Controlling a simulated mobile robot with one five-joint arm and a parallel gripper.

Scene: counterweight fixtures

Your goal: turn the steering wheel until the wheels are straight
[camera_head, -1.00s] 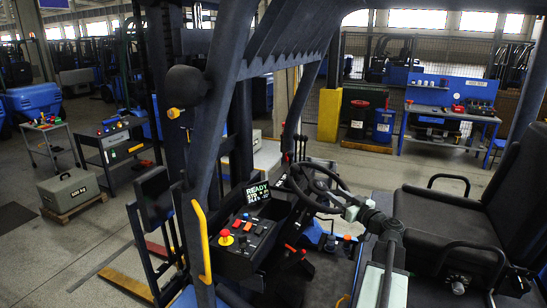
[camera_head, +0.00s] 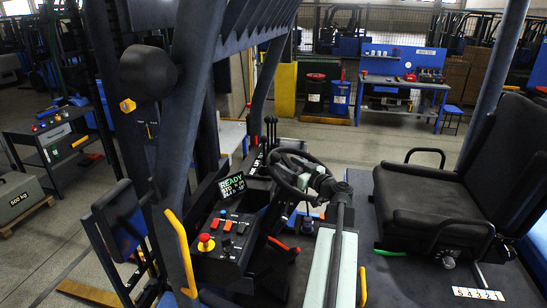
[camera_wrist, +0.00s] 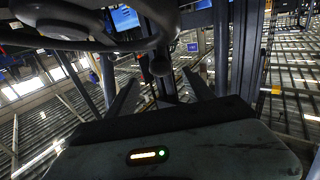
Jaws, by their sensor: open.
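The black steering wheel (camera_head: 283,186) stands tilted on its column in the forklift cab. In the head view my arm reaches up from the bottom to the right side of the wheel, and my gripper overlaps the rim there. In the wrist view the wheel (camera_wrist: 95,40) shows large at the upper left, above and left of the fingers. I cannot tell whether they touch it. A lit display (camera_head: 232,185) reads READY, its lower lines unclear. The forklift's road wheels are not in view.
A control panel (camera_head: 222,240) with a red knob and levers is left of the wheel. A black seat (camera_head: 430,200) is at the right. Dark mast and pillar posts (camera_head: 195,110) rise at the left. A workbench (camera_head: 405,80) stands behind.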

